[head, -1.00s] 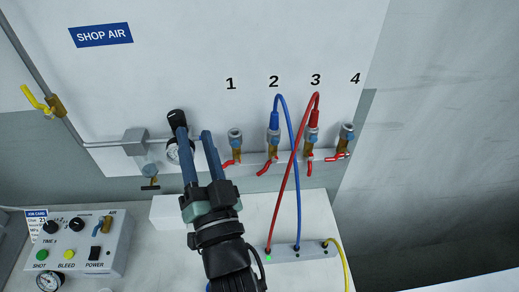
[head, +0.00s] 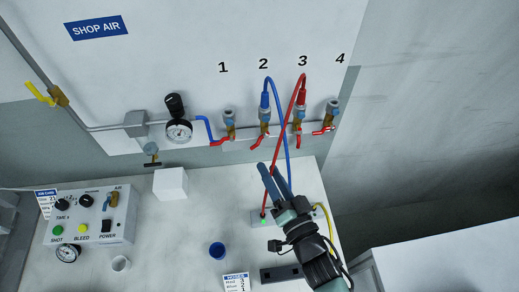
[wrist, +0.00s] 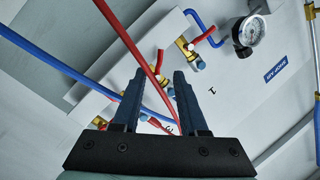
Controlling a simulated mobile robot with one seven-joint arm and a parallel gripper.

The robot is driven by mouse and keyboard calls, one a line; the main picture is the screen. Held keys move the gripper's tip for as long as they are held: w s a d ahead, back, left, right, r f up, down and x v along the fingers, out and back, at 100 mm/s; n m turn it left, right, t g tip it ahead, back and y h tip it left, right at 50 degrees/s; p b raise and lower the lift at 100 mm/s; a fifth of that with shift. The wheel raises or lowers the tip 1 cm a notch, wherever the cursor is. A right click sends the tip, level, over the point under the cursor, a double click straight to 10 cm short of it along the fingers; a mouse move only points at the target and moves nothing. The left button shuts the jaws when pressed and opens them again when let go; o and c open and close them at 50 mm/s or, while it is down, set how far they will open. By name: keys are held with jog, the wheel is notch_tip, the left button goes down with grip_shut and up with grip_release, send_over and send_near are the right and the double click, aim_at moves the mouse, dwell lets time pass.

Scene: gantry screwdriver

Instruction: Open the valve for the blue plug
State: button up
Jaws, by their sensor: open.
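The blue plug (head: 264,100) sits in the port labelled 2 on the wall, with a blue hose running down from it. Its valve has a red handle (head: 257,141) that slants down to the left below the port. My gripper (head: 265,168) is open and empty, below the row of valves and in front of the lower hoses. In the wrist view, the open fingers (wrist: 183,75) point toward the manifold, and a red hose crosses between them in the picture. A red valve handle (wrist: 160,60) shows just ahead; the blue plug is hard to make out there.
A red plug (head: 302,97) is in port 3, and its red hose crosses the blue hose. Red handles of valve 1 (head: 220,142) and valve 4 (head: 323,131) flank them. A gauge (head: 179,131) is left; a white block (head: 171,183) stands on the bench.

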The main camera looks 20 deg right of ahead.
aim_at(260, 141)
jog(key=w, duration=0.6)
jog(key=shift+w, duration=0.2)
grip_shut()
